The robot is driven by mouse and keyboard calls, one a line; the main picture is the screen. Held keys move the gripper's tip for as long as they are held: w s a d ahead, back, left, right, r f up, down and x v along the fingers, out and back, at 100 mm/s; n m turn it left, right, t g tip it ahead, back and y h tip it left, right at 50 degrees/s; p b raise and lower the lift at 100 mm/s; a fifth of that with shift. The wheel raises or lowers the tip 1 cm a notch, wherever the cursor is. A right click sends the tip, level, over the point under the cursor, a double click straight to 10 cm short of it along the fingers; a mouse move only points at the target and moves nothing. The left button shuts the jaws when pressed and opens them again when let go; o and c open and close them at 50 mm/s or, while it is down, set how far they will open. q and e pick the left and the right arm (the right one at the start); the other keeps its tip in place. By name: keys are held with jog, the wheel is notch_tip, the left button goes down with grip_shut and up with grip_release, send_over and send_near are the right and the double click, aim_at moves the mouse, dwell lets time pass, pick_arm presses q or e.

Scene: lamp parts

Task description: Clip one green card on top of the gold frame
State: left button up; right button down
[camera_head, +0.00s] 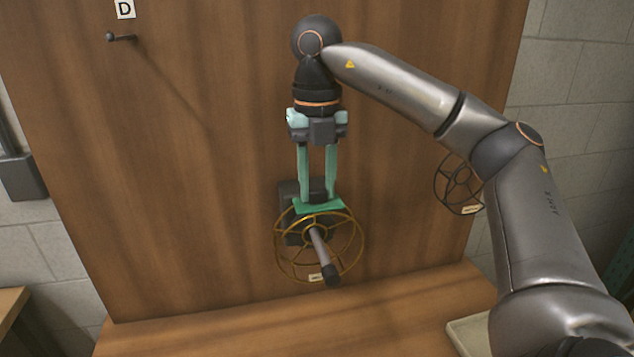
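The gold frame (357,247), a round wire frame with spokes, sits around a grey rod on a dark mount on the wooden back panel. A green card (318,206) is at the top rim of the gold frame. My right gripper (318,198) reaches down from above, and its two green fingers end at the card's upper edge, one at each side. My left gripper is not in view.
A dark wire frame (437,187) hangs at the right, partly behind my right arm. A peg (121,37) under a "D" label (124,9) is at the upper left. A pale tray (464,336) shows at the lower right. The front ledge (230,335) is mostly clear.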

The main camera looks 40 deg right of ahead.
jog(key=shift+c, duration=2.3)
grip_release()
jog(key=shift+r, duration=0.2)
notch_tip(320, 180, up, 8)
jog(key=p, duration=0.4)
jog(key=shift+f, duration=0.25)
jog(key=shift+r, duration=2.5)
